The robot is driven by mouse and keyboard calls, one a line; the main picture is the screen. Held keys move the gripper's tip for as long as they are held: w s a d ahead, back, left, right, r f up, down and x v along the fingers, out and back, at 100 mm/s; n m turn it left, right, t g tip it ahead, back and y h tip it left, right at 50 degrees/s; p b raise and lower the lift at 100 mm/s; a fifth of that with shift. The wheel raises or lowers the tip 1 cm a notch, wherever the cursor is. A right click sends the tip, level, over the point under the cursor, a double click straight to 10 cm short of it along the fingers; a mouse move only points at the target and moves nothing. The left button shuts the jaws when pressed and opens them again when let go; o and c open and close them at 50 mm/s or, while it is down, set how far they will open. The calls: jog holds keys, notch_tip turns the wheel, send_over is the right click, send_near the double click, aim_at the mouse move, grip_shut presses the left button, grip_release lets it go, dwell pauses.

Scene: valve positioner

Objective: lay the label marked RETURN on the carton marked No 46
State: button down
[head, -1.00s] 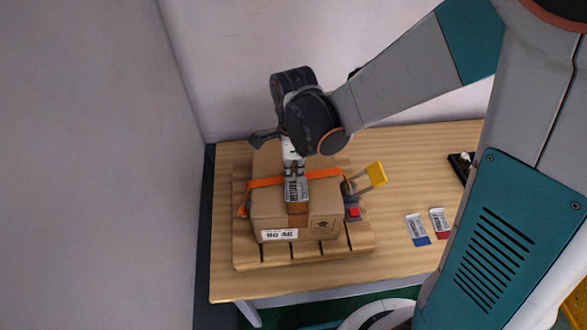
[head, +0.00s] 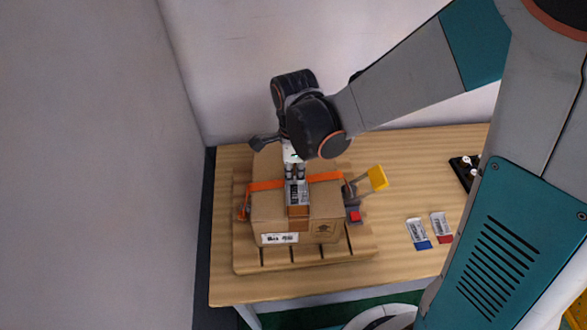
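The carton (head: 320,212) is a brown box on a slatted wooden pallet (head: 358,249), with an orange strap (head: 262,185) across it. Its white front tag (head: 279,238) is blurred now but reads like No 46 in the earlier view. My gripper (head: 295,176) points down over the middle of the carton. Its fingers look shut on the top end of a white label (head: 298,194) with dark print, which reads RETURN in the earlier view. The label is at the carton's top near the brown tape; I cannot tell whether it touches.
A yellow-handled lever (head: 377,178) and a red block (head: 354,216) stand at the carton's right. Two more labels, one blue-ended (head: 419,234) and one red-ended (head: 441,227), lie on the table (head: 400,274). A dark tray (head: 463,170) sits farther right. A wall rises at left.

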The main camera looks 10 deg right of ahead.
jog(key=c, duration=2.3)
grip_release()
jog(key=shift+f, duration=0.1)
jog(key=o, duration=0.6)
notch_tip(320, 180, up, 12)
jog(key=s+d+f+n+t+b, duration=0.2)
jog(key=s+d+f+n+b, duration=0.1)
jog(key=n, duration=0.3)
jog(key=s+d+f+n+t+b, duration=0.2)
jog(key=s+d+f+n+b, duration=0.1)
jog(key=d+n+b, duration=0.2)
jog(key=s+d+f+n+t+b, duration=0.3)
jog(key=n+b, duration=0.3)
jog(key=n, duration=0.2)
jog(key=shift+s+d+f, duration=0.4)
jog(key=shift+s+d, duration=0.05)
jog(key=shift+s, duration=0.1)
